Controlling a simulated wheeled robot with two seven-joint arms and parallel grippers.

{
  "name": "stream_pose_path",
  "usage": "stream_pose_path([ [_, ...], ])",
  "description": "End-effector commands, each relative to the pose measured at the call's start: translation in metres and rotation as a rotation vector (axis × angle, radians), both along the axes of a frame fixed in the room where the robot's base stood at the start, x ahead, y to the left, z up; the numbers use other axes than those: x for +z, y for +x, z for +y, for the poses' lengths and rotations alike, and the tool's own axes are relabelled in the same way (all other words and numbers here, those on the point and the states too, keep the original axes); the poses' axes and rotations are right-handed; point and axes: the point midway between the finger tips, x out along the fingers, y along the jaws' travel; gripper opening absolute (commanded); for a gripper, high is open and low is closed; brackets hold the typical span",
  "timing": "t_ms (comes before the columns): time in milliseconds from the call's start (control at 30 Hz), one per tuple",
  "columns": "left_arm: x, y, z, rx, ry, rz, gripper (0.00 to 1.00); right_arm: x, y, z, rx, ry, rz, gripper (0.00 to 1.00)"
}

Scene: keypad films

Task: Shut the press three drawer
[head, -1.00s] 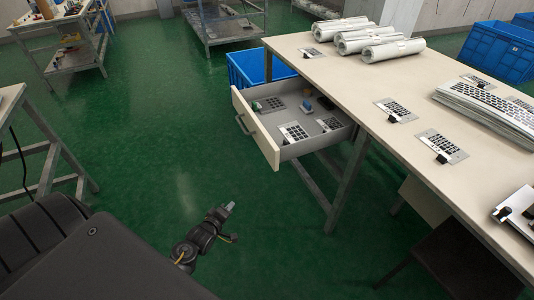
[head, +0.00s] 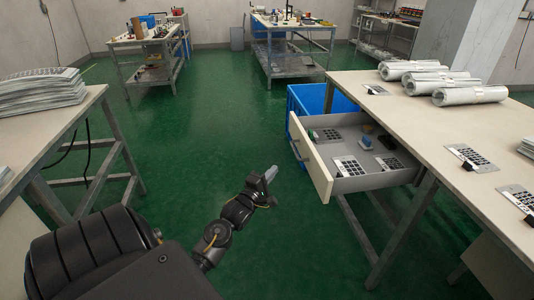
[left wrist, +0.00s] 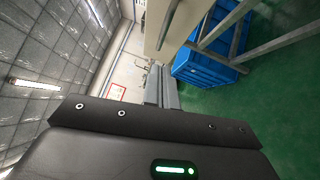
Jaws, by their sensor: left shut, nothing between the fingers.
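The open drawer (head: 311,160) juts out to the left from under the long table at right in the head view. It has a cream front with a bar handle (head: 297,150) and grey sides. Keypad panels and small blue and green pieces lie in it. My left gripper (head: 270,175) is shut and empty, to the left of the drawer front and apart from it. Its closed fingers also show in the left wrist view (left wrist: 161,86). No label on the drawer is readable. My right gripper is not in view.
The long table (head: 430,122) carries rolled films (head: 440,85) and keypad panels. A blue crate (head: 318,99) stands on the floor behind the drawer. Another table (head: 75,100) with stacked sheets is at left. Green floor between them is clear.

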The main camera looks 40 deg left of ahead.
Motion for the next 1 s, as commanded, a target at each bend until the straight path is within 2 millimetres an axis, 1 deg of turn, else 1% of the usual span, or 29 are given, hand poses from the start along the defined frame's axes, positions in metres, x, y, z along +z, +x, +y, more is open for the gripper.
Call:
stream_pose_path([
  [33, 0.001, 0.012, 0.002, 0.000, 0.002, -0.003, 0.00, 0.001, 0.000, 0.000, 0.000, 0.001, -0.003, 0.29],
  [200, 0.005, 0.044, 0.009, 0.000, 0.001, -0.001, 0.00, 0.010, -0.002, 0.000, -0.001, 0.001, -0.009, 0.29],
  [300, 0.008, 0.056, -0.002, -0.002, -0.001, 0.000, 0.00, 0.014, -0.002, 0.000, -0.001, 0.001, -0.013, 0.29],
  [400, 0.010, 0.064, -0.008, 0.001, -0.001, 0.001, 0.00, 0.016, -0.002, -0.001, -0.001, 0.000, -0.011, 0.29],
  [600, 0.012, 0.072, -0.014, 0.000, 0.001, 0.002, 0.00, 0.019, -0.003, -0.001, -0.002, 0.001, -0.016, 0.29],
  [1000, 0.012, 0.074, -0.015, 0.000, 0.001, 0.002, 0.00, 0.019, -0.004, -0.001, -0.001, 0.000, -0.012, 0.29],
])
